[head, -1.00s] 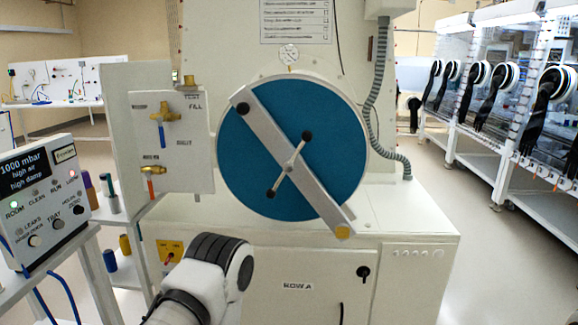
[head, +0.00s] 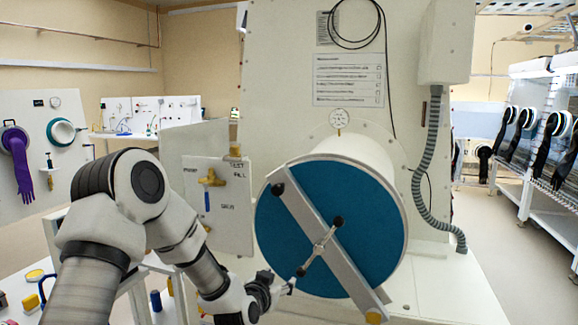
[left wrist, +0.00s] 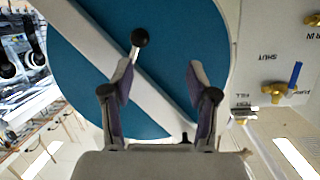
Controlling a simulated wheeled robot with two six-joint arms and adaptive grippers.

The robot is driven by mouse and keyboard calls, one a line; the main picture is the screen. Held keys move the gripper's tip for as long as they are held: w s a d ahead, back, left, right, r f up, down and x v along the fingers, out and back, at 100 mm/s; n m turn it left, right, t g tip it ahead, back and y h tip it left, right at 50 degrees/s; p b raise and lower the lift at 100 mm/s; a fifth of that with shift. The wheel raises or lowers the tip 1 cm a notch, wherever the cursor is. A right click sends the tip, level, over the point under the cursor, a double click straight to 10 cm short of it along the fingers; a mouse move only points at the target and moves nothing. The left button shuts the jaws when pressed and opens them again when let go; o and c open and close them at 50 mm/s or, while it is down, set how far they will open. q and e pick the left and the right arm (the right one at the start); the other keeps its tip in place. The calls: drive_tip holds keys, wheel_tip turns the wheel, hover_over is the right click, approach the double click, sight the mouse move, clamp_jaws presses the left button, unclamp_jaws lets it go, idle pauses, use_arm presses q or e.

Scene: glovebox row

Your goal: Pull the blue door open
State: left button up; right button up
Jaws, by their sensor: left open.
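The round blue door (head: 365,205) is on the end of a white drum, crossed by a slanted grey bar (head: 305,215). A crossing metal handle (head: 319,246) with black ball ends sits at its middle. In the left wrist view the blue door (left wrist: 85,75) fills much of the picture, with one black ball (left wrist: 139,37) just beyond the left fingertip. My left gripper (head: 288,283) is at the door's lower left, close to the handle's lower ball. In the left wrist view its two fingers (left wrist: 160,72) are apart, with nothing between them. My right gripper is not seen.
A valve panel (head: 218,212) with a brass valve stands left of the door. A grey corrugated hose (head: 424,190) runs down on the right. A white ledge (head: 430,285) lies below the door. Gloveboxes (head: 535,130) with black gloves stand at far right.

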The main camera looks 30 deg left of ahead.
sight(275, 190)
use_arm(q)
drive_tip(key=a+r+n+t+y+p, duration=0.2)
drive_tip(key=a+r+t+p, duration=0.1)
drive_tip(key=r, duration=1.8)
drive_tip(key=p+x, duration=0.1)
drive_tip(key=x, duration=0.2)
drive_tip(key=p+x, duration=0.1)
drive_tip(key=x, duration=0.4)
drive_tip(key=shift+w+d+f+p, duration=0.1)
drive_tip(key=shift+w+f+p, duration=0.2)
drive_tip(key=shift+w+p, duration=0.1)
drive_tip(key=shift+s, duration=0.25)
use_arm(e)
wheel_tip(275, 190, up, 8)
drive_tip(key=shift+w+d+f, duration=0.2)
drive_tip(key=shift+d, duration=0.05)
use_arm(q)
drive_tip(key=shift+w, duration=0.1)
clamp_jaws()
